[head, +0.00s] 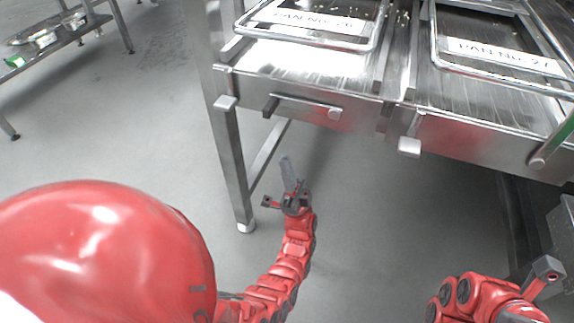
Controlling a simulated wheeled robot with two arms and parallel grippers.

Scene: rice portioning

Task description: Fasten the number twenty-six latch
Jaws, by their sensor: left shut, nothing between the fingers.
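The pan labelled PAN NO. 26 (318,22) sits in the steel frame at the top. On the frame's front below it, the number twenty-six latch (300,104) is a thin bar lying nearly level, with a dark end at the left and a round pivot at the right. A pale block (225,102) sits on the front to its left, apart from the bar. My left gripper (288,172) is shut and empty, below the latch and apart from it. My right gripper (541,277) shows in part at the lower right; its fingers cannot be made out.
PAN NO. 27 (504,55) stands to the right, with its own pale block (409,146) and a green-ended bar (563,132) pointing up. A steel table leg (233,165) stands left of my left gripper. A low shelf (35,58) is at the far left. Open floor lies between.

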